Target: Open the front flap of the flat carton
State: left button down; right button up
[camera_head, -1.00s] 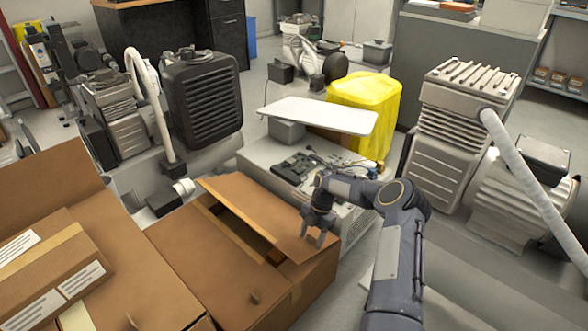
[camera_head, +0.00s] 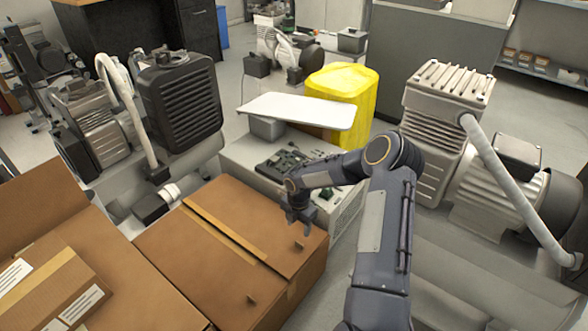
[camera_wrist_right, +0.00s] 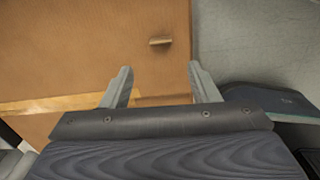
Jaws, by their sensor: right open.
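The flat brown carton (camera_head: 222,277) sits low in front of me in the head view. Both its top flaps lie about flat, with a pale tape-like strip (camera_head: 225,232) along the line between them. The far flap (camera_head: 262,222) has a small raised tab (camera_head: 299,244); the near flap has another tab (camera_head: 251,299). My right gripper (camera_head: 300,216) is open and empty over the carton's far right edge. In the right wrist view its fingers (camera_wrist_right: 159,70) point toward one tab (camera_wrist_right: 160,41), which lies beyond the fingertips, not between them. My left gripper is out of view.
A larger open carton (camera_head: 120,270) stands close on the left, with a labelled box (camera_head: 50,285) on it. Behind is a grey unit (camera_head: 235,152) with a white panel (camera_head: 297,110). Compressors stand left (camera_head: 180,100) and right (camera_head: 440,130). Floor shows beyond the carton's right edge.

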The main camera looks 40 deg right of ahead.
jog(key=s+a+r+m+p, duration=0.1)
jog(key=a+r+m+p, duration=0.1)
jog(key=r, duration=0.7)
jog(key=s+a+r+m+p, duration=0.2)
jog(key=r+m+p, duration=0.1)
jog(key=r, duration=0.7)
jog(key=s+a+r+m+t+p, duration=0.1)
jog(key=r+p, duration=0.3)
jog(key=r, duration=0.5)
jog(key=shift+s+a+r+m+p, duration=0.25)
jog(key=shift+s+a+m+p, duration=0.15)
jog(key=shift+s+m, duration=0.35)
